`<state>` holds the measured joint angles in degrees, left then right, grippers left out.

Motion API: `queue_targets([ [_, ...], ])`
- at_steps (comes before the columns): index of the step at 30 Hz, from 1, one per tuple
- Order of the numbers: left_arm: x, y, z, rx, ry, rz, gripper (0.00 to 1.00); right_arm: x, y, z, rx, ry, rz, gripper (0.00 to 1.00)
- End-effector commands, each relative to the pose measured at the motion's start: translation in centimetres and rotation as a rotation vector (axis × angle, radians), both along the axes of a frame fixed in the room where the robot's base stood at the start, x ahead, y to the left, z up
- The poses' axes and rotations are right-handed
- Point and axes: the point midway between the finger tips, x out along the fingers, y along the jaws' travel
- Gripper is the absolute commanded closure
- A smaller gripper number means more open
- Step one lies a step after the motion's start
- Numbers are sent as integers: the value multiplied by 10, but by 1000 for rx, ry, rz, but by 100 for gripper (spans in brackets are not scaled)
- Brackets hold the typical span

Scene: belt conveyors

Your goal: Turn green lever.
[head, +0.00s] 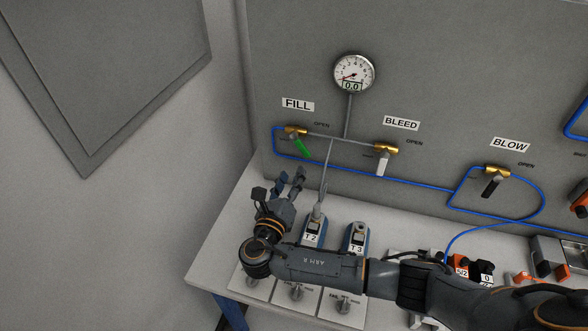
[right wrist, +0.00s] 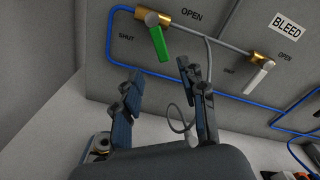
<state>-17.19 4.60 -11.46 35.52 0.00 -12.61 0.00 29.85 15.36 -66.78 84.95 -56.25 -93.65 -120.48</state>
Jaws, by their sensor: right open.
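The green lever (head: 302,147) hangs from a brass valve (head: 296,131) under the FILL label on the grey panel, pointing down and a little to the right. In the right wrist view the green lever (right wrist: 158,43) is ahead of the gripper, between the SHUT and OPEN marks. My right gripper (head: 288,182) is below the lever in the head view, apart from it. In the right wrist view my right gripper (right wrist: 160,73) has its fingers spread with nothing between them. My left gripper is not in view.
A white lever (head: 383,163) under BLEED and a black lever (head: 491,186) under BLOW are to the right. Blue tubing (head: 420,183) runs along the panel. A gauge (head: 354,73) reads 0.0. Blue devices T2 (head: 312,233) and T3 (head: 357,236) stand on the table below.

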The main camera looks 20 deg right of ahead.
Motion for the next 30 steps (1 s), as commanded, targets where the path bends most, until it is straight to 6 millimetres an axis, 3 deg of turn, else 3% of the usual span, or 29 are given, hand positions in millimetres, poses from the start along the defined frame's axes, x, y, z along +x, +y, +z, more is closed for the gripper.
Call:
queue_targets([
  [8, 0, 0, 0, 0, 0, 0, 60, -1, 1, 0, 0, 0, 0, 58],
  [12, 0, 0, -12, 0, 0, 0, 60, -1, 6, -9, 81, -21, 13, 87],
  [14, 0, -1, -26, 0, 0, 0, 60, -1, 12, -19, 205, -55, 28, 99],
  [18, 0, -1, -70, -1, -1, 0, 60, 2, 26, -38, 670, -206, 58, 100],
  [22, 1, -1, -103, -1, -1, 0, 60, 5, 27, -38, 1095, -375, 63, 100],
  [27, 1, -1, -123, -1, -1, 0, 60, 4, 19, -26, 1428, -532, 61, 100],
  [30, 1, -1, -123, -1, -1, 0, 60, 7, 16, -21, 1495, -566, 61, 100],
])
